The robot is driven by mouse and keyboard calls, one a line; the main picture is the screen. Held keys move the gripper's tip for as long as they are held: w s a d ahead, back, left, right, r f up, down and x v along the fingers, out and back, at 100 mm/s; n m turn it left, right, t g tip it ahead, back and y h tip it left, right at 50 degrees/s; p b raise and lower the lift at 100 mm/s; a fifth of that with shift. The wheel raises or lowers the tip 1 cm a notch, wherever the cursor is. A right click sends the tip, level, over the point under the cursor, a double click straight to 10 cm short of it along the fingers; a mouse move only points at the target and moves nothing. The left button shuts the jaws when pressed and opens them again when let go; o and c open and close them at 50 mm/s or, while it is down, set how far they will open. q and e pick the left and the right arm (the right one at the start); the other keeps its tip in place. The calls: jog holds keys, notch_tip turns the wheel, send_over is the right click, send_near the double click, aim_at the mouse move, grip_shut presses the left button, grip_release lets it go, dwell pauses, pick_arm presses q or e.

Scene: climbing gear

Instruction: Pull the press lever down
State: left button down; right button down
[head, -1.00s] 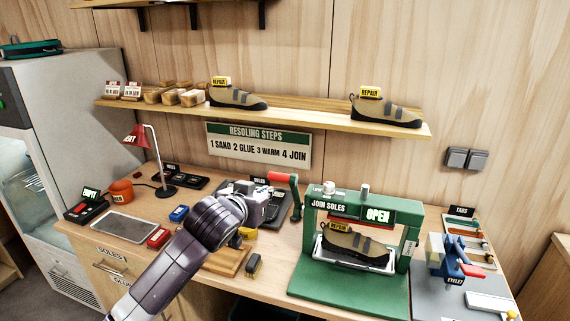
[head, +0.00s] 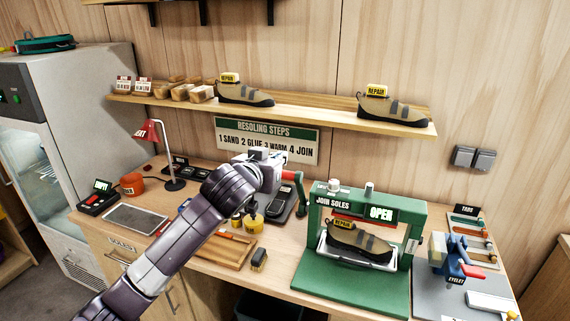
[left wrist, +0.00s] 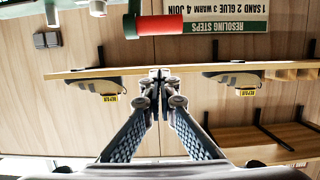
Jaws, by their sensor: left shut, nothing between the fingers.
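The green press (head: 355,285) stands on the bench with a "JOIN SOLES" label and an "OPEN" sign. A tan repair shoe (head: 360,243) sits inside it. The lever (head: 300,193) on its left side points up; its red grip (head: 287,174) is partly hidden by my left gripper (head: 268,156). The gripper is shut and empty, just up and left of the grip. In the upside-down left wrist view, the closed fingertips (left wrist: 160,74) appear apart from the red grip (left wrist: 170,25), which lies near the top edge. My right gripper is not in view.
A shelf (head: 330,117) with repair shoes and wooden blocks runs along the wall behind. A wooden tray (head: 225,250), a brush (head: 259,260) and a red lamp (head: 150,132) are on the bench. A blue eyelet tool (head: 455,253) stands right of the press.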

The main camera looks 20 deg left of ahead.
aim_at(285, 173)
pick_arm(q)
jog(key=p+x, duration=0.2)
jog(key=x, duration=0.3)
jog(key=shift+w, duration=0.45)
jog(key=shift+s+f+p, duration=0.25)
jog(key=shift+f+p, duration=0.25)
jog(key=shift+f, duration=0.1)
jog(key=shift+s+f+p, duration=0.25)
jog(key=shift+f+p, duration=0.25)
jog(key=shift+f, duration=0.15)
jog(key=shift+s+a+f, duration=0.1)
jog(key=shift+s+f, duration=0.4)
jog(key=shift+w+f, duration=0.1)
